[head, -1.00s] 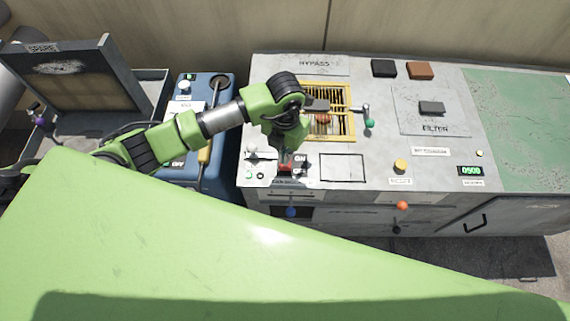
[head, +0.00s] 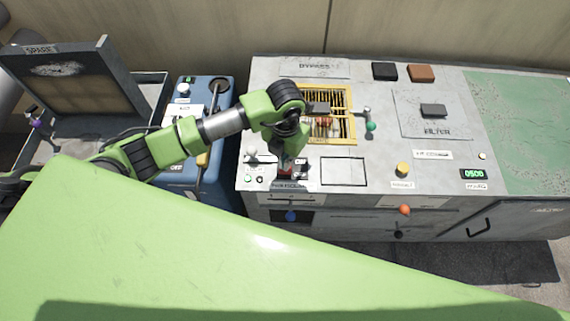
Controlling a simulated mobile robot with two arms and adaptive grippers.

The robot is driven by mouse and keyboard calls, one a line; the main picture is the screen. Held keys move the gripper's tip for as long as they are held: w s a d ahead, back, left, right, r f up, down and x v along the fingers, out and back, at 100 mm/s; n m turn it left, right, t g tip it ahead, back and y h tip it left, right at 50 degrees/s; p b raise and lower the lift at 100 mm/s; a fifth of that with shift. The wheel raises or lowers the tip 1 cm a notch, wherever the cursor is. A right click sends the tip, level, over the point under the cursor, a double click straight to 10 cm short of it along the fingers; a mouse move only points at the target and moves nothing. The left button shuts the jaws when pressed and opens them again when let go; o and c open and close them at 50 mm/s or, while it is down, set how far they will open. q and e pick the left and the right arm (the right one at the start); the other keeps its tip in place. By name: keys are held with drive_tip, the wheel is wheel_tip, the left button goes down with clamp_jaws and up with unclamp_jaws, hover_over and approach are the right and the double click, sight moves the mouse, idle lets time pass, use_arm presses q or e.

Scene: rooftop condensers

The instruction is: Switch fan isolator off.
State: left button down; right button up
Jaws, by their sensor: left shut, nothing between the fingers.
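The fan isolator is a small red switch (head: 286,172) at the front left of the grey condenser panel, above a label (head: 289,186) too blurred to read fully. Only a sliver of red shows; the gripper hides the rest, so I cannot tell its position. My left gripper (head: 288,162) comes in from the left and points down over the switch, its fingers shut with nothing between them. It is at or just above the switch; I cannot tell whether it touches. My right gripper is not in view.
A white-knobbed lever (head: 251,154) stands just left of the gripper. Behind it are a yellow grille (head: 345,98) and a green-knobbed lever (head: 370,126). A yellow knob (head: 403,169) is further right. A blue unit (head: 217,120) stands left of the panel.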

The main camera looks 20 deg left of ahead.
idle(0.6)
use_arm(q)
drive_tip(key=shift+f+b, duration=0.95)
drive_tip(key=shift+f, duration=0.25)
idle(0.4)
drive_tip(key=shift+r, duration=0.2)
drive_tip(key=shift+r+p, duration=2.5)
drive_tip(key=shift+r, duration=0.85)
